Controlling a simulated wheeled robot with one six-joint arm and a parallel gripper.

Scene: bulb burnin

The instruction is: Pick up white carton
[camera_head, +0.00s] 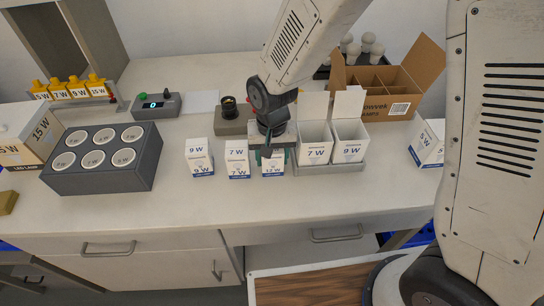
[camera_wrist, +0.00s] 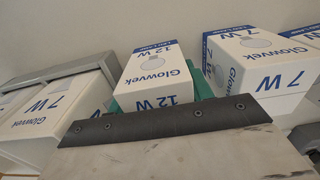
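A small white 12 W carton (camera_head: 273,167) stands upright on the bench, in a row with a 7 W carton (camera_head: 237,163) and a 9 W carton (camera_head: 200,157) to its left. My gripper (camera_head: 273,158) reaches down over the 12 W carton, with a green finger on each side of it. In the wrist view the 12 W carton (camera_wrist: 154,75) lies between the green fingers, and the 7 W carton (camera_wrist: 259,68) is close beside the right finger. I cannot tell whether the fingers press on the carton. Another white carton (camera_head: 427,143) stands at the right.
Two open white boxes, 7 W (camera_head: 314,146) and 9 W (camera_head: 350,142), stand in a grey tray (camera_head: 330,169) just right of my gripper. Behind are a tester (camera_head: 234,121) and an open brown box (camera_head: 405,83). A dark bulb rack (camera_head: 98,178) is left. The bench front is clear.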

